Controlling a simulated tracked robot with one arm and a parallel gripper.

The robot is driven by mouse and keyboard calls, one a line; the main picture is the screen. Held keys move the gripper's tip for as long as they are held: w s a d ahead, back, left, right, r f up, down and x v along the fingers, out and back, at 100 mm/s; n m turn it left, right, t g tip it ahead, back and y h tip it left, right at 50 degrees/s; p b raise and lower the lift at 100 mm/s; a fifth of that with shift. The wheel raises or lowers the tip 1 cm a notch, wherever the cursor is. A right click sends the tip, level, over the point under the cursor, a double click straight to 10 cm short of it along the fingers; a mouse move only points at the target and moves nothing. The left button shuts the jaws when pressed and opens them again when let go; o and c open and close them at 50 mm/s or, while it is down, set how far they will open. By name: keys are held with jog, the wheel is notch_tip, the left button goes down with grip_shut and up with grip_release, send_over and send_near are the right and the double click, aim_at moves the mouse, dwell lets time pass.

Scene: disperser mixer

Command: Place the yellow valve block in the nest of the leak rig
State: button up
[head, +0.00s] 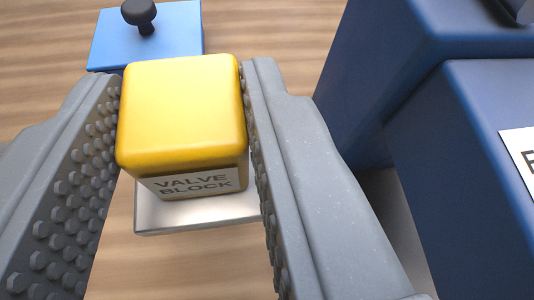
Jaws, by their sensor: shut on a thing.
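The yellow valve block (182,108), a rounded cube with a "VALVE BLOCK" label on its near side, sits between the two fingers of my gripper (183,120). The studded inner pads are shut on its left and right sides. Below and partly behind the block is a pale plate (195,217), mostly hidden by it. I cannot tell whether the block touches the plate, or whether the plate belongs to the leak rig's nest.
A blue box or lid with a black knob (139,14) lies just beyond the block. Large dark blue housings (465,150) stand close on the right, one with a white label (520,150) cut off by the edge. Bare wooden surface (270,25) shows beyond the block.

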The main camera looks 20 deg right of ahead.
aim_at(224, 214)
notch_tip(224, 214, down, 10)
jog(key=shift+d+f+b, duration=0.1)
jog(key=shift+d+b, duration=0.05)
jog(key=shift+b, duration=0.55)
jog(key=o, duration=1.1)
jog(key=shift+r, duration=0.2)
jog(key=p+v, duration=0.1)
jog(key=v, duration=1.1)
